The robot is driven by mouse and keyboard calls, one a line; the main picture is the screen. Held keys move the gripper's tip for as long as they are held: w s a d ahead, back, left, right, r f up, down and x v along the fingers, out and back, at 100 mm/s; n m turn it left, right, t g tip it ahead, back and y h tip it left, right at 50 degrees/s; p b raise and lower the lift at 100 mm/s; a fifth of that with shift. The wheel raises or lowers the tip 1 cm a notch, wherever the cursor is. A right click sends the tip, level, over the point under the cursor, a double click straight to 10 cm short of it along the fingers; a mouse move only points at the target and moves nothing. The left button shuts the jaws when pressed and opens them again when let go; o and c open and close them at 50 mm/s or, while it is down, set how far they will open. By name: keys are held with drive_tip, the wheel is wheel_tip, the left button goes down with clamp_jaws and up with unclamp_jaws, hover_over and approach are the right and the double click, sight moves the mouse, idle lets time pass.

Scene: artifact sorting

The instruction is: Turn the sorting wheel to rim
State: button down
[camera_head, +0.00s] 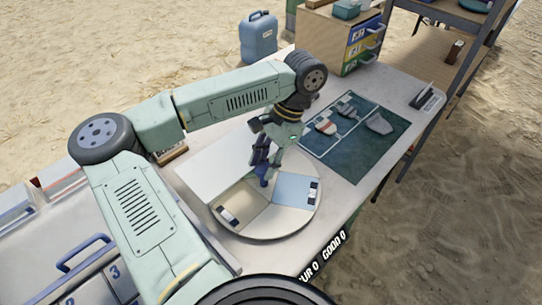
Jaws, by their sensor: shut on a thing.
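The sorting wheel (262,228) is a round, pale disc on the white table. A beige section (241,202) and a light blue section (292,187) show, each with a small label too small to read. A dark blue knob (264,182) stands near its middle. My gripper (262,170) reaches down from above and is shut on the knob. A flat white panel (208,165) hides the back left part of the wheel. My gripper partly covers the knob.
A dark green mat (365,155) with several sherd-like pieces lies to the right. A drawer cabinet (340,40) and a blue jerrycan (259,38) stand at the back. A small stand (427,97) is at the far right. The table's front edge runs close beside the wheel.

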drive_tip(key=shift+f, duration=0.1)
drive_tip(key=c, duration=1.1)
unclamp_jaws()
drive_tip(key=v, duration=0.3)
drive_tip(key=shift+d+r, duration=0.1)
drive_tip(key=shift+r, duration=0.1)
drive_tip(key=w+d, duration=0.2)
drive_tip(key=d, duration=0.1)
drive_tip(key=w+d, duration=0.1)
drive_tip(key=d, duration=0.3)
drive_tip(key=w+d, duration=0.2)
drive_tip(key=d, duration=0.1)
drive_tip(key=shift+w+d+f, duration=0.15)
drive_tip(key=shift+w+d, duration=0.05)
drive_tip(key=shift+w, duration=0.15)
